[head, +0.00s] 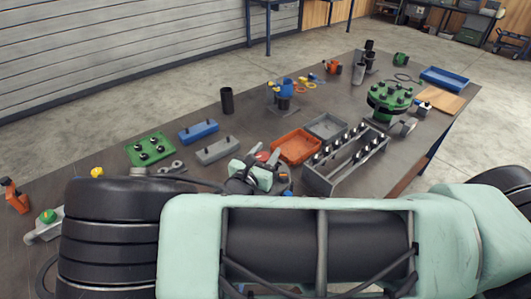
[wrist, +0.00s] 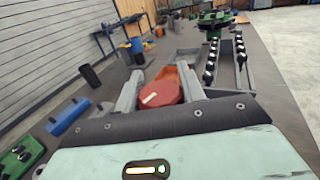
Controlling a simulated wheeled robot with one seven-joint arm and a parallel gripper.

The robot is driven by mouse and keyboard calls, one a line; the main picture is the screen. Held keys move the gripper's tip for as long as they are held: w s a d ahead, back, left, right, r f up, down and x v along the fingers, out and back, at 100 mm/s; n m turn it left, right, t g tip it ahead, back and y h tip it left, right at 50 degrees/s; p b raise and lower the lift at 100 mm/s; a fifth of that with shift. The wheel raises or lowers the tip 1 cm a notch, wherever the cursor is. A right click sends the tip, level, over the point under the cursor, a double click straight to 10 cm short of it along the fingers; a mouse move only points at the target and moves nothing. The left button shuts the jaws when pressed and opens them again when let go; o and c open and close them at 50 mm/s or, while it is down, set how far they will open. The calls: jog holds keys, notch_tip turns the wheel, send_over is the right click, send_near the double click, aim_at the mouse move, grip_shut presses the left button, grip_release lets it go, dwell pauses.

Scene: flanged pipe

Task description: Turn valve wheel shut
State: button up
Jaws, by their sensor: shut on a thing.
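The red valve wheel (wrist: 163,93), with a pale mark on top, sits between the two grey fingers of my gripper (wrist: 160,82) in the wrist view. My gripper is shut on it. In the head view my gripper (head: 262,163) is over the table's near middle, and only a small red part of the wheel (head: 262,156) shows beside it. My own arm and gripper hide the valve body below. How far the wheel is turned cannot be told.
An orange tray (head: 297,146) and a grey tray (head: 326,126) lie just beyond my gripper. A grey bolt rack (head: 345,158) and a green flange (head: 389,97) stand to the right. Blue (head: 198,131) and grey blocks (head: 216,150) lie left. A black cylinder (head: 227,100) stands behind them.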

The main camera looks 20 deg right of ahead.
jog(key=shift+m+g+h, duration=0.3)
jog(key=m+g+h+b, duration=0.2)
jog(key=g, duration=0.1)
jog(key=shift+s+d+f+m+g+b, duration=0.1)
jog(key=shift+s+f+m+g+b, duration=0.05)
jog(key=shift+m+g+b, duration=0.2)
jog(key=shift+s+m+g+h+b, duration=0.2)
jog(key=shift+m+g+h+b, duration=0.3)
jog(key=shift+m+g+b, duration=0.8)
jog(key=shift+s+m+g+h+b, duration=0.2)
jog(key=shift+m+g+h, duration=0.5)
jog(key=shift+g, duration=1.25)
jog(key=shift+r+m, duration=0.2)
jog(key=shift+m, duration=0.05)
jog(key=o, duration=1)
jog(key=shift+d, duration=0.1)
jog(key=shift+c, duration=0.2)
